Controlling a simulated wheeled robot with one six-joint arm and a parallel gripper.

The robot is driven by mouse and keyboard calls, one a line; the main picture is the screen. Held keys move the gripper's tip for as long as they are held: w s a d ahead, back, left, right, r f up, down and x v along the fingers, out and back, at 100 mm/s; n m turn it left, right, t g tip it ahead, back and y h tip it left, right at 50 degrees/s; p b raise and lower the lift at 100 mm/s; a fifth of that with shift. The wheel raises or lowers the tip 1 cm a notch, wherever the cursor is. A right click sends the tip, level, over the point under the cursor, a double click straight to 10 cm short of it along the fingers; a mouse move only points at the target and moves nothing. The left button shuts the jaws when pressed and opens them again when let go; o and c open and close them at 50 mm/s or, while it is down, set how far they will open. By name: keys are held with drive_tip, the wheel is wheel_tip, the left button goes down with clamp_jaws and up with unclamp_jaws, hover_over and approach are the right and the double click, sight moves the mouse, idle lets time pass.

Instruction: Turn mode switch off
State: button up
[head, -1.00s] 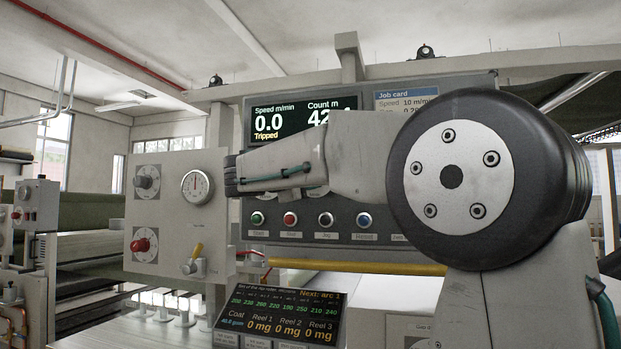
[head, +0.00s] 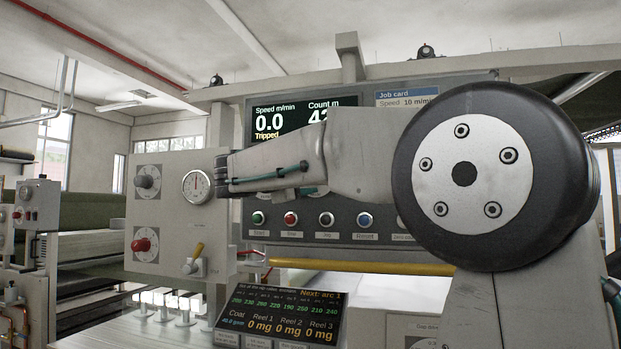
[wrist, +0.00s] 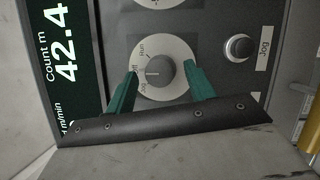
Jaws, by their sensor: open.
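The mode switch (wrist: 159,72) is a dark grey round knob on a pale dial plate, seen in the wrist view with labels including "Run" and "Jog". A pale mark on the knob points left in that view, towards the label between them, which is partly legible. My gripper (wrist: 161,75) is open, its green fingers on either side of the knob with a visible gap on each side. I cannot tell how deep the fingertips reach. In the head view my arm hides the switch and the gripper's fingers.
A Jog push button (wrist: 239,46) sits beside the dial. The display (head: 290,120) reads "Tripped" and speed 0.0. A button row (head: 326,219) lies below my arm. A grey box with knobs and a gauge (head: 197,187) stands left, near my wrist. A yellow bar (head: 360,267) runs below.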

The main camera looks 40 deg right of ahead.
drive_tip(key=v, duration=0.5)
drive_tip(key=shift+s+a+f, duration=0.1)
drive_tip(key=shift+a, duration=0.2)
drive_tip(key=s+a+f+g+y, duration=0.1)
drive_tip(key=s+f+y, duration=0.35)
drive_tip(key=f, duration=0.65)
drive_tip(key=s+a+f+g+y, duration=0.15)
drive_tip(key=s+f+y, duration=0.3)
drive_tip(key=f, duration=0.75)
drive_tip(key=s+a+f+m+y, duration=0.2)
drive_tip(key=s+a+f+y, duration=0.2)
drive_tip(key=s+f, duration=0.4)
drive_tip(key=s+a+f+m+g+y, duration=0.1)
drive_tip(key=s+a+f+m+y, duration=0.2)
drive_tip(key=s, duration=1.3)
wheel_tip(320, 180, down, 5)
drive_tip(key=shift+a+f+y, duration=0.2)
drive_tip(key=shift+a+y, duration=0.8)
drive_tip(key=shift+a, duration=0.1)
